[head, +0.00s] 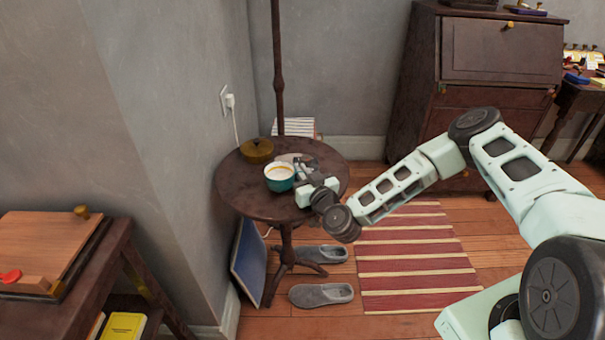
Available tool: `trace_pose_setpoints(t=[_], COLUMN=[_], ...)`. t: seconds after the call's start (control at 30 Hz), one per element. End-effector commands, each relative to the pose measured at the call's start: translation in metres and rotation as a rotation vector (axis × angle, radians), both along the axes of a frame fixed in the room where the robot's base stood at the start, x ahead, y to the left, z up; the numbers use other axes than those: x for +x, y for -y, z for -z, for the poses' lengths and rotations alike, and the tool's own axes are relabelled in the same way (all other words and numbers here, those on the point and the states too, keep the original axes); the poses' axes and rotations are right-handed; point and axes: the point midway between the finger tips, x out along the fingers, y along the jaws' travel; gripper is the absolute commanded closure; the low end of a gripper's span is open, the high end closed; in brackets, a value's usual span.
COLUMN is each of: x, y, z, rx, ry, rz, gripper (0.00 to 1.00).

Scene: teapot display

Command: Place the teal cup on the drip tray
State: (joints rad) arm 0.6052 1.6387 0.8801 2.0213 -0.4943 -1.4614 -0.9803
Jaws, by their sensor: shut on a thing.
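The teal cup (280,183) is in the head view, upright over the small round dark table (240,196), with a pale inside. I cannot tell whether its base touches the tabletop. My gripper (298,170) reaches in from the right and is shut at the cup's right side. The fingertips are small and partly hidden, so the exact contact is hard to see. A flat greyish thing (289,157) shows just behind the cup, partly covered. I cannot tell whether it is the drip tray.
A brass-coloured lidded pot (257,150) stands on the round table, left of and behind the cup. A dark pole (278,70) rises behind the table. A wooden side table (60,250) is at lower left. Slippers (321,294) and a striped rug (415,262) lie on the floor.

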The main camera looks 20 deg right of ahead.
Motion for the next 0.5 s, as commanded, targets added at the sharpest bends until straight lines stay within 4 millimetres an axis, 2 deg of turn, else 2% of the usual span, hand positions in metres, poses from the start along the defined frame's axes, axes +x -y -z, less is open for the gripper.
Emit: trace_pose_setpoints(t=[0.27,0.37,0.5], x=[-0.0002,-0.0003,-0.0004], y=[-0.0003,-0.0001,-0.0001], z=[0.0013,0.0017,0.0016], rx=[0.000,0.000,0.000], ry=[0.001,0.001,0.000], rz=[-0.001,0.000,0.000], gripper=[1.00,0.74,0.72])
